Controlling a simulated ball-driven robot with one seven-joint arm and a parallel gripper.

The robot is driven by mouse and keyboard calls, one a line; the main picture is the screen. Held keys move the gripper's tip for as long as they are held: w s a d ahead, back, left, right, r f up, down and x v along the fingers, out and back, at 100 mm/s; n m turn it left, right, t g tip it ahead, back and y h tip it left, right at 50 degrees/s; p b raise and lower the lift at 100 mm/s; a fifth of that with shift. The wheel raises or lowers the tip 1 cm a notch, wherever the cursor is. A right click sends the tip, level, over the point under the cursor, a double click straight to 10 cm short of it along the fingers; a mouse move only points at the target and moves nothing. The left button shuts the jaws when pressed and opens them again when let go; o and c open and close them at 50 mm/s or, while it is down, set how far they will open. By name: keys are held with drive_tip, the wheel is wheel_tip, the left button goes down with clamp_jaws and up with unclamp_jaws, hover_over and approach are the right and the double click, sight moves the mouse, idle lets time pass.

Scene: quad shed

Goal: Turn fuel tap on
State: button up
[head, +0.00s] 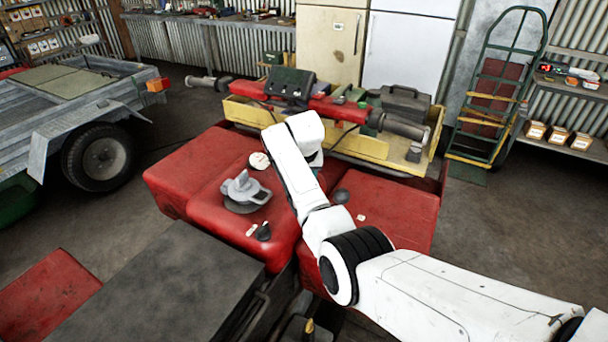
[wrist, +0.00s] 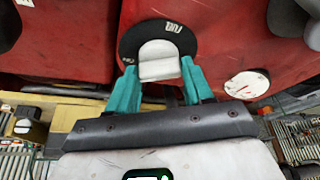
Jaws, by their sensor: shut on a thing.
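In the wrist view, the fuel tap is a light grey lever (wrist: 158,62) on a round black plate (wrist: 130,38) with small white lettering. The plate is set on the red quad bodywork (wrist: 70,45). My gripper (wrist: 161,75) has teal fingers, one on each side of the lever's near end, and is shut on it.
A grey cap (head: 243,190) and a white round dial (head: 259,160) are left of my arm. A trailer (head: 90,105) is at left, a green hand truck (head: 495,90) at right.

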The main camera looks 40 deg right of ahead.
idle(0.4)
drive_tip(key=o, duration=1)
drive_tip(key=shift+o, duration=0.2)
drive_tip(key=b+v, duration=0.1)
drive_tip(key=v, duration=0.9)
drive_tip(key=shift+a+r, duration=0.15)
drive_tip(key=shift+r, duration=0.2)
drive_tip(key=shift+s, duration=0.1)
drive_tip(key=shift+f, duration=0.1)
